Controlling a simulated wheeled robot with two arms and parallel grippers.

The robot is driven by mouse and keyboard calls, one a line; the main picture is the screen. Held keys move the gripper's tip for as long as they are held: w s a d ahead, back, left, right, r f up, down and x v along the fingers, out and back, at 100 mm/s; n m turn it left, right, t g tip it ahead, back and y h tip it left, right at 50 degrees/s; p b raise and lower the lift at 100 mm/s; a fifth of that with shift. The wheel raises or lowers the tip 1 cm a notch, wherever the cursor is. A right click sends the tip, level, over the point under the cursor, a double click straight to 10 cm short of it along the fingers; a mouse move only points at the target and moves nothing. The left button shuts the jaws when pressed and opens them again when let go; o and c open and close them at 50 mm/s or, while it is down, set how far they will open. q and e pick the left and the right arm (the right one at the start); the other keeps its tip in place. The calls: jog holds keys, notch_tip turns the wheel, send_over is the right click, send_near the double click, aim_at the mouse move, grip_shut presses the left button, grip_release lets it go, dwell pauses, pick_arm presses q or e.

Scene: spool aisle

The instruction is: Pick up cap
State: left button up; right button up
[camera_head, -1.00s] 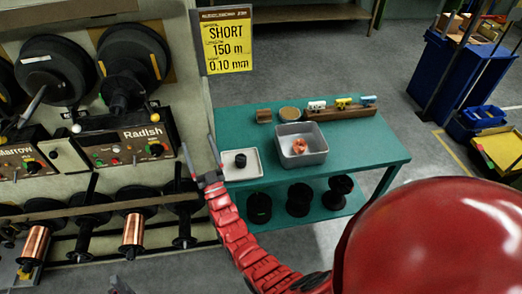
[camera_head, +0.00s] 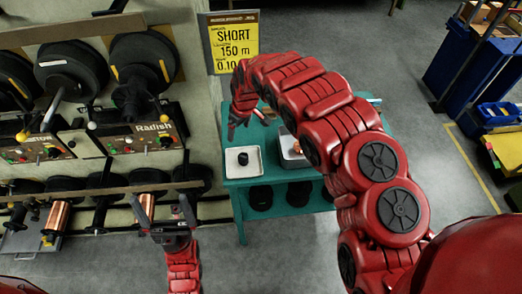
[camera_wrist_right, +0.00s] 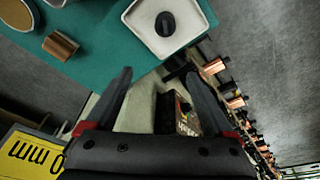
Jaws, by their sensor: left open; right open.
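The black cap (camera_head: 244,158) sits in a shallow white tray (camera_head: 232,170) on the left end of the green table. In the right wrist view the cap (camera_wrist_right: 165,24) shows near the top, in the white tray (camera_wrist_right: 142,38). My right arm reaches over the table; its gripper (camera_head: 238,127) is above the table's left edge, beyond the tray, partly unclear. In the right wrist view the right gripper (camera_wrist_right: 158,76) is open and empty, with the cap beyond its fingertips. My left gripper (camera_head: 162,204) is open and empty, left of the table, before the spool rack.
The green table (camera_head: 235,198) also bears a grey metal bin (camera_head: 290,162), partly hidden by my right arm. Black spools (camera_head: 260,197) stand on its lower shelf. A yellow sign (camera_head: 235,45) stands behind. Machines with spools (camera_head: 145,70) line the left.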

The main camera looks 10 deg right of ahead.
jog(key=s+d+r+g, duration=0.1)
jog(key=s+d, duration=0.1)
jog(key=b, duration=1.3)
send_near(243, 156)
jog(key=shift+h, duration=0.3)
jog(key=f, duration=0.3)
jog(key=a+f, duration=0.1)
jog(key=f, duration=0.1)
jog(key=shift+w, duration=0.2)
jog(key=shift+w+f+b, duration=0.1)
jog(key=shift+f+b, duration=0.15)
jog(key=shift+b, duration=0.15)
jog(key=f+p, duration=0.3)
jog(key=shift+a+f, duration=0.2)
jog(key=shift+a, duration=0.05)
jog(key=shift+w+f, duration=0.15)
jog(key=shift+f, duration=0.6)
jog(key=shift+c, duration=0.2)
grip_shut()
